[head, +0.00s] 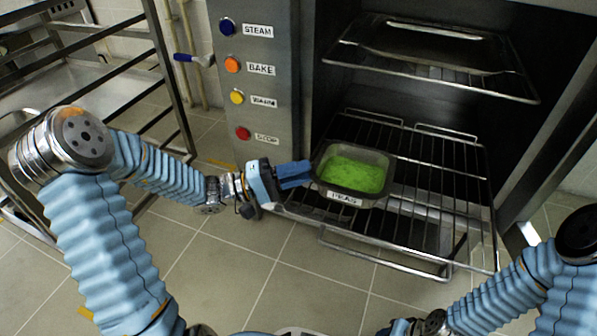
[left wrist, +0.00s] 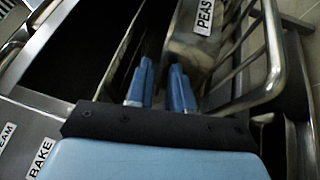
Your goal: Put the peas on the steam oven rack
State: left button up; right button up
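The peas are a bright green mass (head: 355,174) in a grey metal pan (head: 346,195) labelled PEAS. In the head view the pan is over the front left part of the wire oven rack (head: 430,176); I cannot tell if it rests on it or hangs just above. My left gripper (head: 308,172) is at the pan's left side, its blue fingers close together on the rim.
The oven is open, with a tray (head: 430,60) on the level above. A control panel (head: 258,85) with STEAM, BAKE and other buttons stands left of the opening. A metal trolley (head: 95,80) is at far left. The rack is bare right of the pan.

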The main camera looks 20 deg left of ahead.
pick_arm(q)
jog(key=shift+o, duration=0.6)
jog(key=shift+r, duration=0.1)
jog(key=shift+a+r, duration=0.1)
jog(key=p+v, duration=0.1)
jog(key=v, duration=1.1)
